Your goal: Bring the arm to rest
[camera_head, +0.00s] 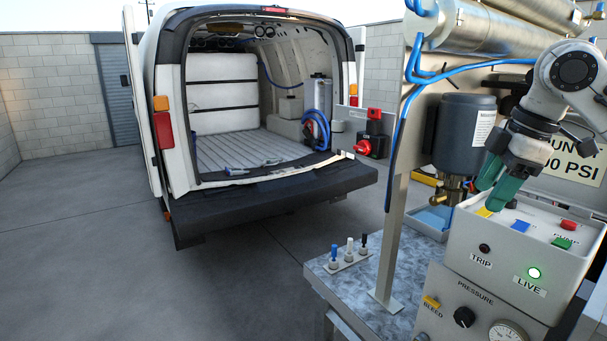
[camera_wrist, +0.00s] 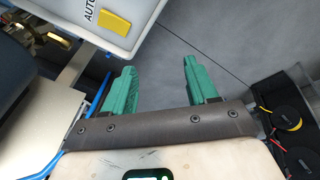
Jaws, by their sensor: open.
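My gripper (camera_head: 491,197) is at the right in the head view, on the end of my raised white and grey arm (camera_head: 560,85). Its two green fingers point down and to the left, over the far left corner of a white control box (camera_head: 470,240). In the wrist view my gripper (camera_wrist: 158,66) shows its fingers spread wide, with only grey floor between them and nothing held. A yellow button (camera_wrist: 115,20) on the box lies beyond the left finger. In the head view the fingertips overlap the yellow button (camera_head: 484,212); I cannot tell the gap.
The box also carries a blue button (camera_head: 520,226), a red button (camera_head: 568,225) and a lit green lamp (camera_head: 534,273). A dark canister (camera_head: 464,135) and upright panel (camera_head: 415,150) stand left of my gripper. An open van (camera_head: 250,110) stands behind clear floor.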

